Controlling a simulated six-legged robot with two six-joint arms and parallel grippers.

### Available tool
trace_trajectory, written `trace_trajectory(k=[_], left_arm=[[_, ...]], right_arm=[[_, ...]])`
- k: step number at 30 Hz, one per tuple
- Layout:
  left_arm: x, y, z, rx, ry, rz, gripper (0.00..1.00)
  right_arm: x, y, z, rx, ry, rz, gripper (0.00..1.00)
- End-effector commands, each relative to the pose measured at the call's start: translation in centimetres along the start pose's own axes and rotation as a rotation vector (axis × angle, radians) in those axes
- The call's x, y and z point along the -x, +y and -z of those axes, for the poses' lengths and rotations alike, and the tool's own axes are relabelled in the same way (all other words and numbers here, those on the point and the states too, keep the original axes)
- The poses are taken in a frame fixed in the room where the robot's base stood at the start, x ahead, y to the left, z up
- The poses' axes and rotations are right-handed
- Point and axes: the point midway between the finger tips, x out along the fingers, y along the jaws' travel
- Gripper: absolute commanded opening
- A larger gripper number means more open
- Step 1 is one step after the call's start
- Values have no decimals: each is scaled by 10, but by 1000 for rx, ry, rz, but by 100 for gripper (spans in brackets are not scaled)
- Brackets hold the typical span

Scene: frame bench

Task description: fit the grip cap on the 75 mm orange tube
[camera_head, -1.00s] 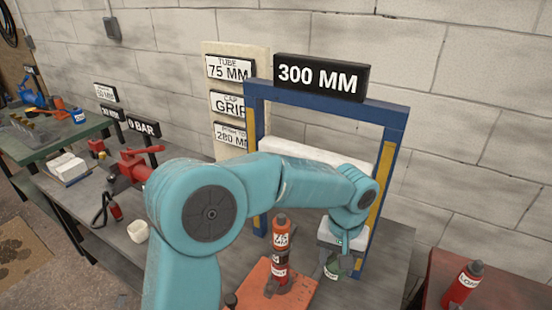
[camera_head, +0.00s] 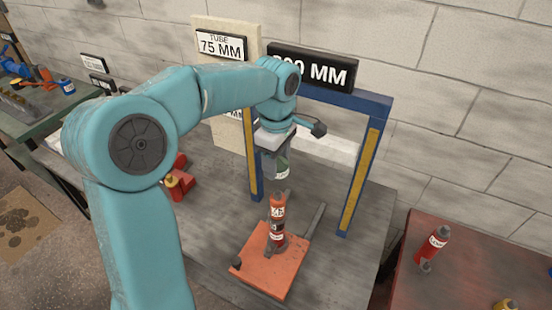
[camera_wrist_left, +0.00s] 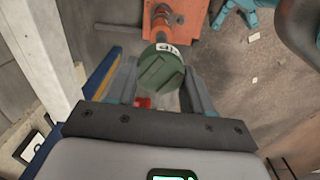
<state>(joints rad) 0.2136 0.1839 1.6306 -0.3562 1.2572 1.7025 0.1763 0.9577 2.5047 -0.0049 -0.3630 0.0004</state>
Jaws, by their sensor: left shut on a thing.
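The orange tube (camera_head: 277,215) stands upright on an orange base plate (camera_head: 262,272) on the grey bench. My left gripper (camera_head: 274,150) is shut on the grip cap (camera_head: 281,167), a green cylinder with a pale label. The cap is above the tube's upper end, apart from it as far as the head view shows. In the left wrist view the green ribbed end of the cap (camera_wrist_left: 160,72) sits between the two fingers of my left gripper (camera_wrist_left: 158,88). Part of the tube (camera_wrist_left: 164,20) shows beyond it. My right gripper is out of view.
A blue frame with yellow strips (camera_head: 364,165) and a 300 MM sign (camera_head: 318,68) stands behind the tube. A pale board (camera_head: 240,30) carries a TUBE 75 MM sign (camera_head: 220,45).

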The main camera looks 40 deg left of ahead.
Motion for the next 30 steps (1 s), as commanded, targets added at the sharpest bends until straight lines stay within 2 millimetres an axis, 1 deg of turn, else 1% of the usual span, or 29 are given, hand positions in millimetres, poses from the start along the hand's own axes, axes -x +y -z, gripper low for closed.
trace_trajectory(k=[5,15,18,22,30], left_arm=[[-11,0,0,0,0,1,17],[-46,-1,0,-1,1,2,17],[-54,-1,0,-1,1,1,17],[-58,-1,0,-1,1,1,17],[-58,-1,0,-1,1,1,17]], right_arm=[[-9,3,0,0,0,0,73],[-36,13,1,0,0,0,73],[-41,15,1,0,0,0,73],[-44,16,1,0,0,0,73],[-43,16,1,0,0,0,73]])
